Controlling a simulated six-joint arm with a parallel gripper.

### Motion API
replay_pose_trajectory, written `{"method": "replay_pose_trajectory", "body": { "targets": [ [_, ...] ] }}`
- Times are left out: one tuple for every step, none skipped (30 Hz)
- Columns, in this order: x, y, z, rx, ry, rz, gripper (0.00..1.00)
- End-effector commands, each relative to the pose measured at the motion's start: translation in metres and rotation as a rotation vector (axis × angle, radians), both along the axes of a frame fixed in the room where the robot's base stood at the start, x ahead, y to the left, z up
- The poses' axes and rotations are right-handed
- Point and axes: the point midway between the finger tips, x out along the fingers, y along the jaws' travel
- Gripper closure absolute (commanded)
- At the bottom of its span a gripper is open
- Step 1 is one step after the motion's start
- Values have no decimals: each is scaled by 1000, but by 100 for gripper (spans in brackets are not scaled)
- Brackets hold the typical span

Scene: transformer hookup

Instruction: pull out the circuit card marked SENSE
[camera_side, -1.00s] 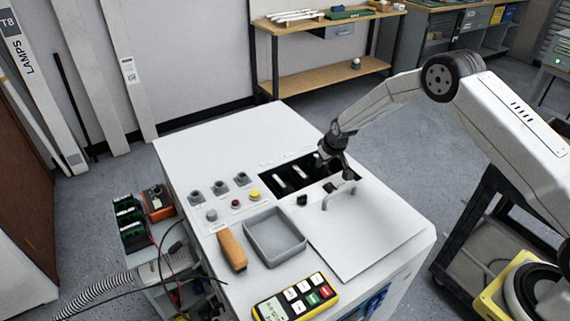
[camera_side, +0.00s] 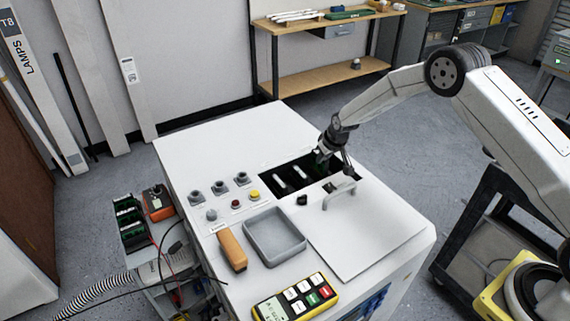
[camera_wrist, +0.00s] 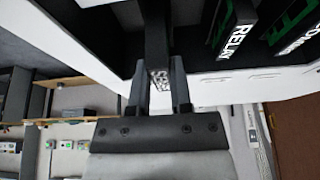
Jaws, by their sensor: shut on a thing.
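The SENSE card (camera_wrist: 160,80) shows its black, white-lettered front edge between my fingers in the wrist view. My gripper (camera_wrist: 158,92) is shut on that edge. In the side view my gripper (camera_side: 328,158) is over the right part of the dark card opening (camera_side: 312,188) in the white cabinet top. A dark green bit of board shows just under it; how much of the card is still in the slot is hidden. The RELAY card (camera_wrist: 240,40) and another card with partly readable lettering (camera_wrist: 290,45) stand beside it, with green boards.
An empty grey tray (camera_side: 274,237), an orange-handled tool (camera_side: 232,250) and a yellow meter (camera_side: 296,298) lie on the cabinet top. Knobs and buttons (camera_side: 236,204) stand left of the opening. The back of the top is clear.

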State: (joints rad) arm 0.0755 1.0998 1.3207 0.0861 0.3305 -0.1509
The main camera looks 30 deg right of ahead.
Motion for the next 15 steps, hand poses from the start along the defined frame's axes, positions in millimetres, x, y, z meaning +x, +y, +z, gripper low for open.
{"method": "replay_pose_trajectory", "body": {
  "targets": [
    [0,0,1,0,-1,0,100],
    [0,0,2,0,-1,0,100],
    [0,0,3,0,-1,0,100],
    [0,0,3,0,-1,0,100],
    [0,0,4,0,-1,0,100],
    [0,0,5,0,-1,0,100],
    [0,0,5,0,-1,0,100],
    [0,0,6,0,-1,0,100],
    [0,0,6,0,-1,0,100],
    [0,0,7,0,-1,0,100],
    [0,0,7,0,-1,0,100],
    [0,0,8,0,-1,0,100],
    [0,0,9,0,-1,0,100],
    [0,0,9,0,-1,0,100],
    [0,0,10,0,-1,0,100]
  ]
}}
